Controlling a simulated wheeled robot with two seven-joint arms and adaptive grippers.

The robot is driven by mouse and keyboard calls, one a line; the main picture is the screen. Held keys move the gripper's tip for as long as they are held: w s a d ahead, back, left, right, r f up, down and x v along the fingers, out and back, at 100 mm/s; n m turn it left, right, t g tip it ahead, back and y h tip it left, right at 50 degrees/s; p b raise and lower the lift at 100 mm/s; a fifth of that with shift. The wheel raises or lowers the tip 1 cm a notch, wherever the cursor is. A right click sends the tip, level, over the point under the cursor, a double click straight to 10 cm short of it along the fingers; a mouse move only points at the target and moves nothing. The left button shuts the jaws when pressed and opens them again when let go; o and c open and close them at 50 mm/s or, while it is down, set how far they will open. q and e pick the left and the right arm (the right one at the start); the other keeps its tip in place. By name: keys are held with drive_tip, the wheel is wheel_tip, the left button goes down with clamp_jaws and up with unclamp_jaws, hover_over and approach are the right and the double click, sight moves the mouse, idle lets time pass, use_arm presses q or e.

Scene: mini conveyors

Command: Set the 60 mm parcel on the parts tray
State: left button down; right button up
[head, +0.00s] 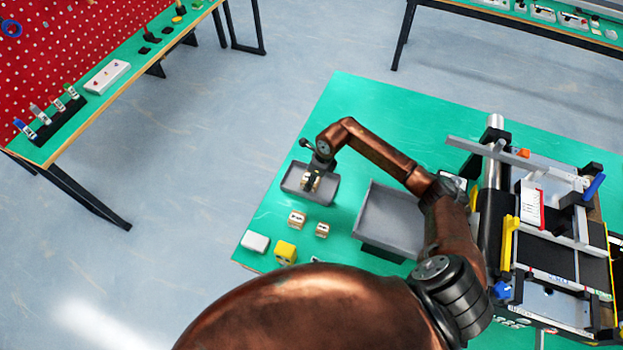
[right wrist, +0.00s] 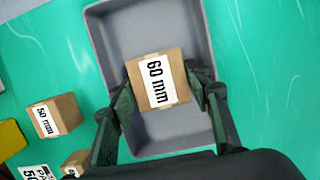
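The 60 mm parcel (right wrist: 157,82) is a brown cardboard cube with a white "60 mm" label, in the middle of the right wrist view. My right gripper (right wrist: 158,80) has a dark finger against each side of it and appears shut on it. The parcel is over the grey tray (right wrist: 180,25); I cannot tell whether it touches the tray's floor. In the head view my right gripper (head: 312,177) and the parcel are over the small grey tray (head: 292,182) on the green table, with the parcel partly hidden. My left gripper is not in view.
Beside the tray stand a 50 mm parcel (right wrist: 66,113) and a smaller parcel (head: 322,229). A yellow block (head: 286,252) and a white block (head: 255,241) lie near the table's edge. A larger grey tray (head: 378,205) and conveyor equipment (head: 560,240) are to the right.

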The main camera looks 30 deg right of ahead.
drive_tip(key=o, duration=0.3)
drive_tip(key=shift+o, duration=0.2)
drive_tip(key=shift+r, duration=0.15)
drive_tip(key=shift+d+r, duration=0.1)
drive_tip(key=shift+r, duration=0.2)
drive_tip(key=v, duration=1.1)
drive_tip(key=shift+r, duration=0.25)
